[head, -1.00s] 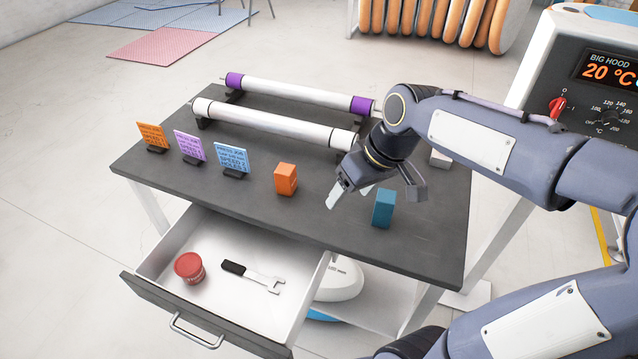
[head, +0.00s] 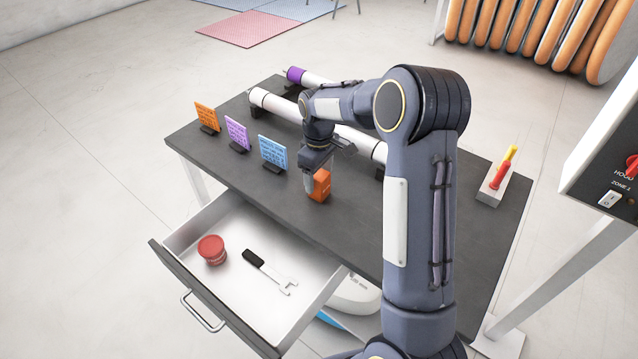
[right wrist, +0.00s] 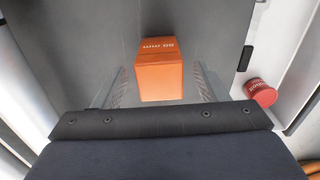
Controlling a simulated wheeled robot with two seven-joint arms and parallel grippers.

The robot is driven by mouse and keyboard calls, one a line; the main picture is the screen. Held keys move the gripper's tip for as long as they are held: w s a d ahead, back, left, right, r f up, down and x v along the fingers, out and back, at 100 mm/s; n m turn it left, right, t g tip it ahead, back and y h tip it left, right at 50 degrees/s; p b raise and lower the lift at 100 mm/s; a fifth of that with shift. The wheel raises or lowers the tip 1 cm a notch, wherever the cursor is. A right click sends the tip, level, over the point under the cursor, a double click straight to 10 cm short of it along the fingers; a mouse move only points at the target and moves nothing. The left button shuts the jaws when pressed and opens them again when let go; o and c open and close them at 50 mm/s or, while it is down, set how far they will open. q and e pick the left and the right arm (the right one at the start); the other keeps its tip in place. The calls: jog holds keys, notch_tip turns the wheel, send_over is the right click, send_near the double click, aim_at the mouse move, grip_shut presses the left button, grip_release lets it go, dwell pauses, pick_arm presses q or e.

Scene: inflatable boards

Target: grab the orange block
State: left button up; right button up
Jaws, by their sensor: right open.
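The orange block (head: 321,185) stands upright on the dark tabletop (head: 228,165), right of the blue card. My right gripper (head: 316,184) is above and around it, pointing down, and partly covers the block in the head view. In the right wrist view the orange block (right wrist: 160,70) sits between the two open fingers (right wrist: 160,88), with a gap showing on each side. The fingers do not appear to press on it. My left gripper is not in view.
Orange, purple and blue cards (head: 273,152) stand left of the block. White rollers (head: 272,103) lie behind it. A tool holder (head: 492,188) stands at the right.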

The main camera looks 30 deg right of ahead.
notch_tip(320, 180, down, 2)
jog(key=shift+f, duration=0.15)
jog(key=c, duration=1.2)
jog(key=shift+o, duration=0.2)
